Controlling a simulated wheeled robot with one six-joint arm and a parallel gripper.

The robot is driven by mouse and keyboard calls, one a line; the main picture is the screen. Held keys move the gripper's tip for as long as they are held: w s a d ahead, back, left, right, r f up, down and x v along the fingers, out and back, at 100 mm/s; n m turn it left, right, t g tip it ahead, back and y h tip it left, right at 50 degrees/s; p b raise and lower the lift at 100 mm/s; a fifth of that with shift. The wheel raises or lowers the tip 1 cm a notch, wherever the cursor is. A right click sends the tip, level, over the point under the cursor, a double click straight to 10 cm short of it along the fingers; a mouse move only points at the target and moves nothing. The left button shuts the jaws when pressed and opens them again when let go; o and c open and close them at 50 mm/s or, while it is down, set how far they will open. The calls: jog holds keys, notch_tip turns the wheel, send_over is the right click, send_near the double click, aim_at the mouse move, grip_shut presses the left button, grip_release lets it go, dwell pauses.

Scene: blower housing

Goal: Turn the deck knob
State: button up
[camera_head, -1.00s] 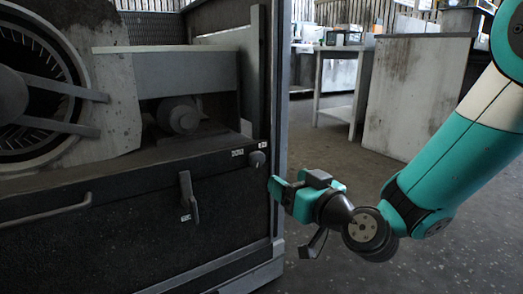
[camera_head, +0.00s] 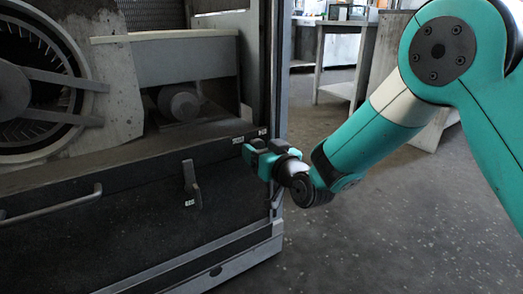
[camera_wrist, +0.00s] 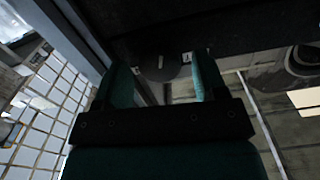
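The deck knob is hidden behind my gripper in the head view. In the wrist view, a dark round shape with a small pale mark, which looks like the deck knob (camera_wrist: 172,68), sits between my fingers. My gripper (camera_head: 251,150) is at the right end of the housing's deck edge, fingers toward the front panel. In the wrist view its two teal fingers (camera_wrist: 163,82) stand apart, one on each side of the knob. I see a small gap beside the knob, but cannot tell whether either finger touches it.
The blower housing (camera_head: 110,230) fills the left side, with a dark latch handle (camera_head: 191,183) and a bar handle (camera_head: 55,205) on its front. The floor (camera_head: 400,240) to the right is clear.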

jog(key=c, duration=0.8)
jog(key=shift+o, duration=0.2)
jog(key=shift+m+p, duration=0.4)
jog(key=m+p, duration=0.2)
jog(key=shift+r+m+p, duration=0.15)
jog(key=shift+m+p, duration=0.15)
jog(key=shift+m, duration=0.1)
jog(key=m+p, duration=0.4)
jog(key=m, duration=0.1)
jog(key=m+p, duration=0.5)
jog(key=m, duration=0.1)
jog(key=shift+m, duration=0.4)
jog(key=m+p, duration=0.3)
jog(key=shift+m+p, duration=1.05)
jog(key=shift+m, duration=0.55)
